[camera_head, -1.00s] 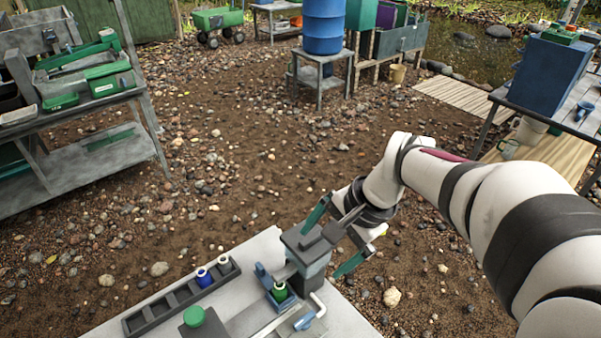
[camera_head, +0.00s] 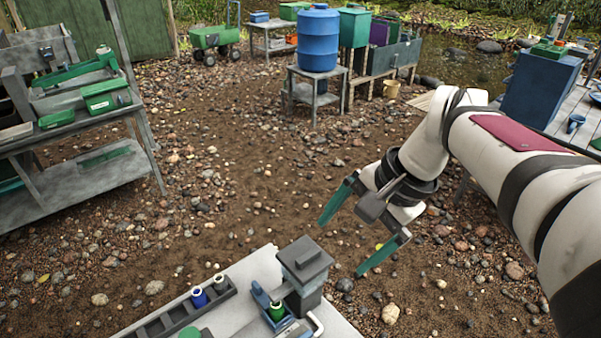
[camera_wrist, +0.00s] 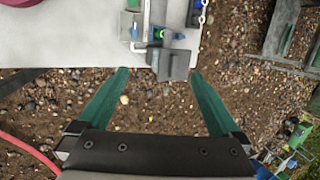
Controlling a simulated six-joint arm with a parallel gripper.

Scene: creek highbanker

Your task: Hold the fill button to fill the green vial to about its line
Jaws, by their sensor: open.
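The green vial (camera_head: 277,312) with a pale top stands in a blue holder (camera_head: 260,294) at the front of a grey dispenser (camera_head: 304,262) on the pale table. Its fill line cannot be made out. A round green knob (camera_head: 190,333), possibly the fill button, is cut by the bottom edge of the head view. My gripper (camera_head: 341,248) is open and empty, in the air to the right of the dispenser and apart from it. In the wrist view, the dispenser (camera_wrist: 173,65) lies just beyond and between my open fingers (camera_wrist: 158,73).
A dark rack (camera_head: 165,322) left of the dispenser holds a blue vial (camera_head: 199,297) and a white-topped vial. The pale table (camera_head: 259,268) ends below my gripper, with open gravel beyond. A shelf bench (camera_head: 85,155) stands left, and a blue barrel (camera_head: 319,40) at the back.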

